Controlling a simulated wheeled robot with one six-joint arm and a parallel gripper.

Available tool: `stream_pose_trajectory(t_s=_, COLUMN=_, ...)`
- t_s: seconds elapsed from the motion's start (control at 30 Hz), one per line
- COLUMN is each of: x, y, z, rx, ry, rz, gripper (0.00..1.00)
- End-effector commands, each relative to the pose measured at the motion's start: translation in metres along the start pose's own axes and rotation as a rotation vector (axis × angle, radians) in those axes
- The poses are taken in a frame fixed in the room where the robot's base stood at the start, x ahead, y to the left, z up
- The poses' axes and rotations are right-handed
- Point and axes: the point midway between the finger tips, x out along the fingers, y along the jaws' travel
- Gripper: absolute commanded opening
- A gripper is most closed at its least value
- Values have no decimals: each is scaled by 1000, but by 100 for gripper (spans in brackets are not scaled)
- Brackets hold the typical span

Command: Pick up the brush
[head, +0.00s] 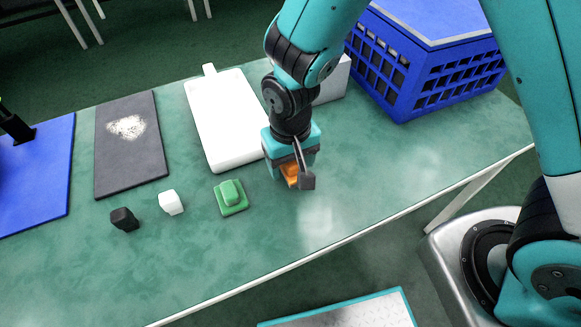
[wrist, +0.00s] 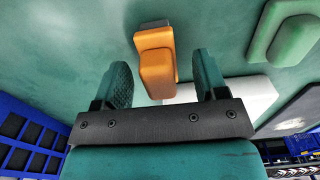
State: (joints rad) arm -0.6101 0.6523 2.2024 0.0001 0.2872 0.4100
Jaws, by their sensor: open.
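The brush, taken to be the orange block with a raised grip (wrist: 156,66), sits on the green table. In the wrist view it lies between the two fingers of my gripper (wrist: 162,75), with a gap on each side, nearer the right finger. In the head view my gripper (head: 292,178) points down over the orange brush (head: 290,172), which is partly hidden by the gripper. The fingers are apart and do not visibly touch it.
A green block with a raised top (head: 231,195) stands to the left, with a white cube (head: 171,202) and black cube (head: 124,219) further left. A white board (head: 222,115) and dark mat (head: 130,165) lie behind. A blue crate (head: 425,75) stands back right. The front right tabletop is clear.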

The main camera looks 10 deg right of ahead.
Motion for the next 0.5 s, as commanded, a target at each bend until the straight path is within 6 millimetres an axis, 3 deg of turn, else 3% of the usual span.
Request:
stream_pose_trajectory(t_s=0.13, x=21, y=0, z=0, rx=0, ry=-2, rz=1, gripper=66)
stream_pose_trajectory(t_s=0.43, x=25, y=0, z=0, rx=0, ry=0, rz=0, gripper=66)
stream_pose_trajectory(t_s=0.5, x=25, y=0, z=0, rx=0, ry=0, rz=0, gripper=50)
